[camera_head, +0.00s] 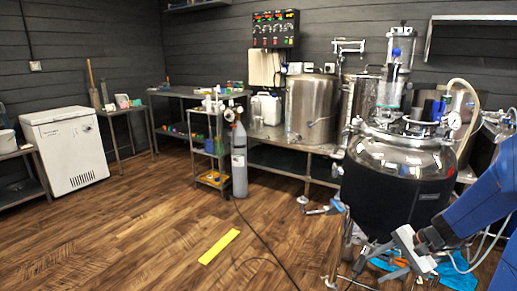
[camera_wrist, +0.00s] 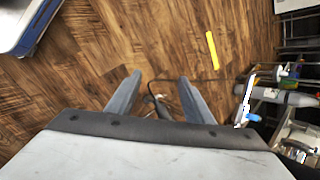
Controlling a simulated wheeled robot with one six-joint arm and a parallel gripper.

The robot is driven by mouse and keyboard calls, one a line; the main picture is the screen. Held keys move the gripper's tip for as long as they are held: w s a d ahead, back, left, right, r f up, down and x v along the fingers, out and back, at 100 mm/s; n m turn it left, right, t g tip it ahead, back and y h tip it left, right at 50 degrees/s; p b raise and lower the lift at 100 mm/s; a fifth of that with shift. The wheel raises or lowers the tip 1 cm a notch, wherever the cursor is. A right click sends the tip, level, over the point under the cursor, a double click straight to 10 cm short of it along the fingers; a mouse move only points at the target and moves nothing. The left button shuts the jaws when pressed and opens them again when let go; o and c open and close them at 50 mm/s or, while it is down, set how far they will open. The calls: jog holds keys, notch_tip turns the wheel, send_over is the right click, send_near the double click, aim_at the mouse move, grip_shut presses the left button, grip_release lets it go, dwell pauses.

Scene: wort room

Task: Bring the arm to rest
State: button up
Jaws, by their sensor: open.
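My gripper (camera_head: 385,267) is at the lower right of the head view, at the end of my blue arm. It is low in front of the black-jacketed kettle with a shiny steel lid (camera_head: 398,158). In the wrist view my gripper (camera_wrist: 157,88) shows two grey fingers spread well apart, with nothing held between them. Beyond the fingertips lies wooden floor, with a dark cable crossing it.
A yellow strip (camera_head: 219,246) lies on the open wooden floor; it also shows in the wrist view (camera_wrist: 212,50). A grey gas cylinder (camera_head: 239,160) stands beside a small shelf cart (camera_head: 196,148). A white chest freezer (camera_head: 66,150) is at the left. The floor at left is clear.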

jog(key=s+a+r+n+h, duration=0.2)
jog(key=s+a+r+n, duration=0.1)
jog(key=s, duration=0.4)
jog(key=s+a+r+n+h, duration=0.2)
jog(key=s+a+r+n, duration=0.1)
jog(key=s+r+n, duration=0.2)
jog(key=s+a+r+n+t+h, duration=0.1)
jog(key=s+a+r+n+h, duration=0.1)
jog(key=s, duration=0.7)
notch_tip(320, 180, up, 3)
jog(key=a+n, duration=0.1)
jog(key=n, duration=0.1)
jog(key=shift+a+r+n, duration=0.15)
jog(key=shift+a+n, duration=0.1)
jog(key=shift+n, duration=0.05)
